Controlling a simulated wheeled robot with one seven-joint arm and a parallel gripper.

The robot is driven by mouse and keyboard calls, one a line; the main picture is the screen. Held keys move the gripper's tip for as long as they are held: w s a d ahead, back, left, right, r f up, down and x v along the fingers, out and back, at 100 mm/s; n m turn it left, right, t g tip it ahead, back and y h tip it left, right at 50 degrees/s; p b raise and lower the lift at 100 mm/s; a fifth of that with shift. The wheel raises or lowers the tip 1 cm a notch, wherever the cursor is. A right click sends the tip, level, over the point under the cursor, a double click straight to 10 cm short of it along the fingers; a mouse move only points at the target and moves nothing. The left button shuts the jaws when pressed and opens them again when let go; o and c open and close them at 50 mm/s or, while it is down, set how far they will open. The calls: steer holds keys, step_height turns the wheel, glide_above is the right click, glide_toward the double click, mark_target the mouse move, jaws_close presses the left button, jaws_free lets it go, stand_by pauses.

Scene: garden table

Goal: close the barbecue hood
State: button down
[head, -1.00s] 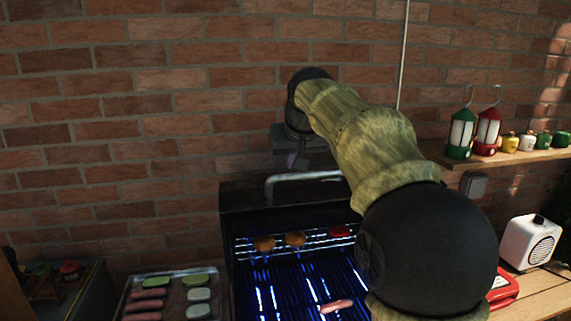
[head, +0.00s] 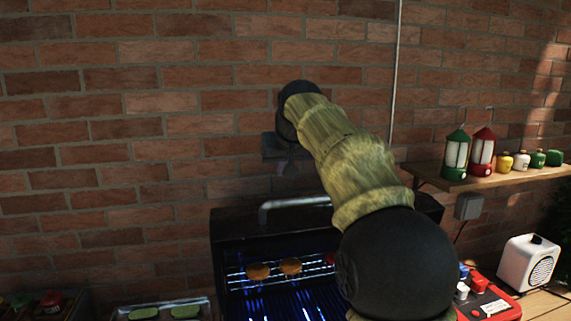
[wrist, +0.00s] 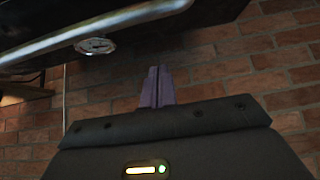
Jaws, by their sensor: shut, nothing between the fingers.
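The barbecue (head: 240,250) stands open against the brick wall, its dark hood raised at the back. The hood's metal handle (head: 285,203) runs along the raised hood's top edge; the right part of the hood is hidden by my arm. In the head view my gripper (head: 288,169) is above and behind the handle, close to the wall. In the wrist view my gripper (wrist: 157,87) is shut and empty, its two fingers together. The handle bar (wrist: 100,32) and a round badge (wrist: 95,46) on the hood show above the fingers, apart from them.
Food lies on the lit grill, including an orange-brown piece (head: 258,271). A tray (head: 160,306) of food is left of the barbecue. A shelf (head: 490,180) with lanterns and jars is at right, above a white radio (head: 527,262) and a red box (head: 490,295).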

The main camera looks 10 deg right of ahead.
mark_target(282, 219)
steer(key=x, duration=0.5)
steer(key=shift+w+f, duration=0.1)
steer(key=shift+f, duration=0.45)
steer(key=s, duration=0.3)
steer(key=shift+s+f, duration=0.1)
steer(key=shift+f, duration=0.2)
steer(key=shift+s+f, duration=0.25)
steer(key=shift+a, duration=0.1)
steer(key=shift+f+b, duration=0.15)
steer(key=shift+b, duration=0.35)
